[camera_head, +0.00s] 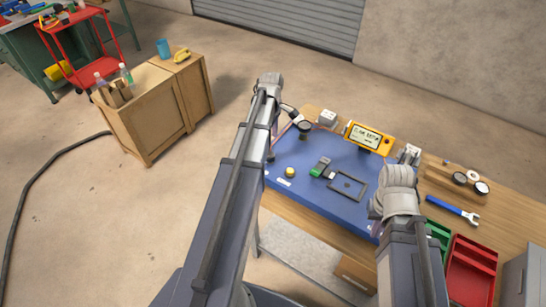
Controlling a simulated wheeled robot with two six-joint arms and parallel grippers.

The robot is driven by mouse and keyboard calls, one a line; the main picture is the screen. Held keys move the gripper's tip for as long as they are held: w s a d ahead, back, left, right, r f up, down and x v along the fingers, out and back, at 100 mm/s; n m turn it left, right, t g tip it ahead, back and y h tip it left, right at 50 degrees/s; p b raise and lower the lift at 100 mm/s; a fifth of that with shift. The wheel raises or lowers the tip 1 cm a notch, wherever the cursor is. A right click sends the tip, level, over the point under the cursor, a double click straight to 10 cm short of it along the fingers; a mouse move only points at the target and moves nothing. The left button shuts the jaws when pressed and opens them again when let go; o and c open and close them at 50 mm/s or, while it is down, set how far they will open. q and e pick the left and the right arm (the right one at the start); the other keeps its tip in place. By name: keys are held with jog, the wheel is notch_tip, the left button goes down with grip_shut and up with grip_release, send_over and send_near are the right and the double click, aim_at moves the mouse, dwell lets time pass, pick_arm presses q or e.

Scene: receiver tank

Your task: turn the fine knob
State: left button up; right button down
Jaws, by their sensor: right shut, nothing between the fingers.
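A yellow instrument (369,136) with a lit screen stands at the back of the blue mat (312,196) on the workbench. Small dark marks show on its right side, too small for me to tell a fine knob. My right arm's thick wrist stands in front of the mat's right part.
On the mat lie a green-and-grey block (321,166), a dark rectangular frame (347,186) and a small yellow round piece (290,171). A blue wrench (453,209) and red bin (471,268) are at the right.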

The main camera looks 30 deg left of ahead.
aim_at(270, 154)
pick_arm(q)
jog(key=shift+a+f, duration=0.15)
notch_tip(270, 154, down, 8)
jog(key=b, duration=0.8)
jog(key=shift+s+r, duration=0.15)
jog(key=shift+r, duration=0.05)
grip_shut()
dwell(0.3)
